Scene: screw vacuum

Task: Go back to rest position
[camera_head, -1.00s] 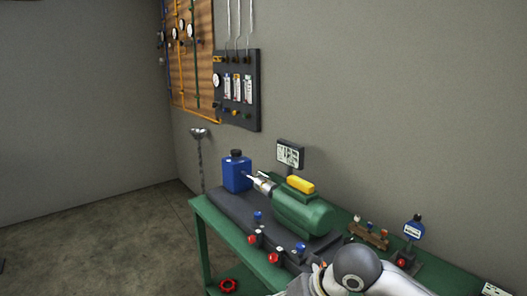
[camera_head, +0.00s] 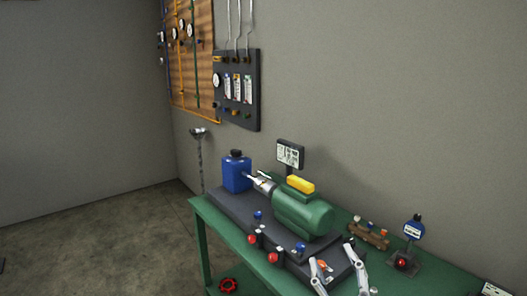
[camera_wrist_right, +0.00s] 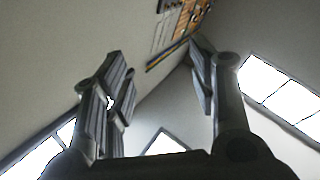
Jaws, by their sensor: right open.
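In the right wrist view both dark fingers of the gripper (camera_wrist_right: 156,52) are spread and empty, against wall and ceiling. The vacuum pump (camera_head: 305,213), a green motor body on a dark base, sits on the green bench (camera_head: 203,206). My left gripper is not in view.
A blue container (camera_head: 237,173) and a yellow block (camera_head: 300,184) are at the pump. A small blue-topped gauge (camera_head: 414,229) stands at the right. A gauge panel (camera_head: 237,90) hangs on the wall.

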